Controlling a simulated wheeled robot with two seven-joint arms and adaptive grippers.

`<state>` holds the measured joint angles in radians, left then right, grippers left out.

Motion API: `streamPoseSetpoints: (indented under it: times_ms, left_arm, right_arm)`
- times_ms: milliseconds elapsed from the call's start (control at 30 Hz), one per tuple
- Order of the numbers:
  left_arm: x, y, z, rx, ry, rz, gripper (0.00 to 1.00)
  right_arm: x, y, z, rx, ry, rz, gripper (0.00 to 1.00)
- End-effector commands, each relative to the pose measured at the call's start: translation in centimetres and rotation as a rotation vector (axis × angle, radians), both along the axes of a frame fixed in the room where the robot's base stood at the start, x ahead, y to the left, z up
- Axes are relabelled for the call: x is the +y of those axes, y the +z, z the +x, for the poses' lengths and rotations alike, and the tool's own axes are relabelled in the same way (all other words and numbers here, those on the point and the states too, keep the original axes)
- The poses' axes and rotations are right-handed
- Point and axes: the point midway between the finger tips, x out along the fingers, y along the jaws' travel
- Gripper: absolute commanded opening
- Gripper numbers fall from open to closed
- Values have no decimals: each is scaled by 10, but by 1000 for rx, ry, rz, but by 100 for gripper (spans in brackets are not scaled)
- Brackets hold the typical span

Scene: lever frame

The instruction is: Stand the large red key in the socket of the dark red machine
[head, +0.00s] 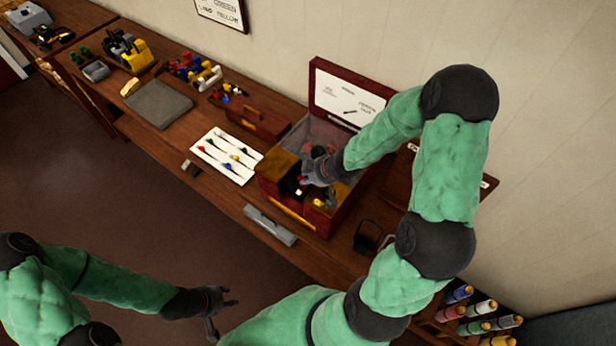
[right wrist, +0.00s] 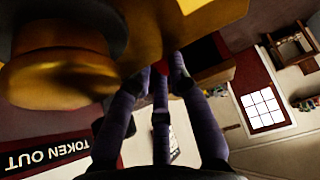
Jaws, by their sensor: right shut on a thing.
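The dark red machine (head: 322,224) stands on the bench as a box with a raised lid and glassy sides. My right gripper (head: 308,177) reaches into it from the right. In the right wrist view my right gripper (right wrist: 155,75) is shut, with a small patch of the large red key (right wrist: 160,69) between the fingertips; most of the key is hidden. The socket cannot be made out, and I cannot tell whether the key touches it. Brass and dark parts fill the upper left of the wrist view. My left gripper (head: 223,308) is open and empty, in front of the bench.
A white sheet with small coloured items (head: 227,157) lies left of the machine. A grey bar (head: 270,224) lies in front of it. A grey slab (head: 158,103) and a yellow machine (head: 128,50) are further left. Coloured cylinders (head: 480,308) stand at lower right.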

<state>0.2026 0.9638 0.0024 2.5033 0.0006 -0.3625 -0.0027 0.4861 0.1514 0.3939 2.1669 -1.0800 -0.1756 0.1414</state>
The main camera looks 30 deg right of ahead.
Motion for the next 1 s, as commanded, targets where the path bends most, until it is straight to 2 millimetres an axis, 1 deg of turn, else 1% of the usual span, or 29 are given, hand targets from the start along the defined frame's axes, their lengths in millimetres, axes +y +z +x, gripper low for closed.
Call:
streamPoseSetpoints:
  times_ms: [133, 400, 433, 467, 500, 533, 1000]
  left_arm:
    - [0, -4, 0, 0, 0, 0, 40]
    - [0, -3, 0, 0, 0, 0, 40]
    - [0, -3, 0, 0, 0, 0, 40]
    - [0, -3, 0, 0, 0, 0, 40]
    - [0, -3, 0, 0, 0, 0, 40]
    - [0, -3, 0, 0, 0, 0, 40]
    - [0, -4, 0, 0, 0, 0, 40]
  right_arm:
    - [0, -4, 0, 0, 0, 0, 0]
    - [0, -4, 0, -1, 0, 0, 0]
    - [0, -4, 0, -1, 0, 0, 24]
    - [0, -4, 0, -1, 0, 0, 33]
    - [0, -4, 0, 0, -1, -1, 44]
    - [0, -4, 0, 0, -1, -1, 46]
    - [0, -7, -3, 11, -2, 0, 46]
